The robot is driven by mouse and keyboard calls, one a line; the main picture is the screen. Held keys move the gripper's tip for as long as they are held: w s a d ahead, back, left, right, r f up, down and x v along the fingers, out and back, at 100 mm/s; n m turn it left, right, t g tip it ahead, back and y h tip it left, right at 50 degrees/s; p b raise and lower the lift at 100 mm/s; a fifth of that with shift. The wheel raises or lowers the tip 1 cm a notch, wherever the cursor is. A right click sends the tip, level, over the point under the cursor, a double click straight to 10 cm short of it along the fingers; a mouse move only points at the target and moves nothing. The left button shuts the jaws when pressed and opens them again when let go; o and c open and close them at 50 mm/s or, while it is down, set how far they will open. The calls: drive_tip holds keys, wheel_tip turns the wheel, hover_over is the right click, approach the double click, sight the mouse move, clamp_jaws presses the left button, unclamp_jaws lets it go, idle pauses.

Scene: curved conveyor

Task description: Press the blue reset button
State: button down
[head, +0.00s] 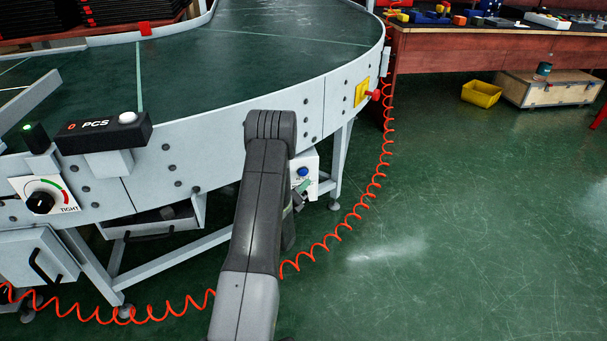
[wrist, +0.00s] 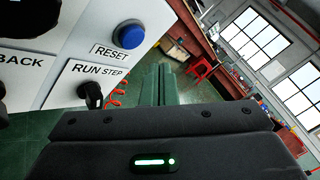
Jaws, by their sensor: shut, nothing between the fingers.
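The blue reset button (wrist: 129,36) is a round blue cap in a dark collar on a white panel (wrist: 60,55), with the label RESET below it in the wrist view. In the head view the button (head: 302,171) shows on a small white box (head: 311,165) under the conveyor rim, just right of my arm. My gripper (wrist: 161,70) is shut and empty. Its fingertips appear below and right of the button in the wrist view, and I see no contact with it. In the head view my arm hides most of the gripper and part of the box.
A black RUN/STEP switch (wrist: 92,95) sits below the button, near my fingers. A coiled red cable (head: 375,185) hangs from the conveyor (head: 230,65) and runs along the floor. A conveyor leg (head: 338,165) stands right of the box.

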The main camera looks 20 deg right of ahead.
drive_tip(key=shift+w+d+b, duration=0.15)
drive_tip(key=shift+w, duration=0.45)
drive_tip(key=shift+w+d+b, duration=0.15)
drive_tip(key=shift+w, duration=0.45)
drive_tip(key=shift+w, duration=0.1)
idle(1.1)
drive_tip(key=shift+w+d+b, duration=0.1)
drive_tip(key=shift+w+b, duration=0.2)
drive_tip(key=shift+w+d, duration=0.1)
drive_tip(key=shift+w, duration=0.3)
idle(0.6)
drive_tip(key=shift+s, duration=0.15)
drive_tip(key=shift+s+a, duration=0.2)
drive_tip(key=shift+s, duration=0.45)
drive_tip(key=shift+s+a+b, duration=0.1)
drive_tip(key=shift+s+a, duration=0.1)
drive_tip(key=shift+s, duration=0.6)
drive_tip(key=shift+s+a+b, duration=0.1)
drive_tip(key=shift+s+a, duration=0.1)
drive_tip(key=shift+s, duration=0.65)
drive_tip(key=shift+s+a+b, duration=0.1)
drive_tip(key=shift+s+a, duration=0.1)
drive_tip(key=shift+s, duration=0.6)
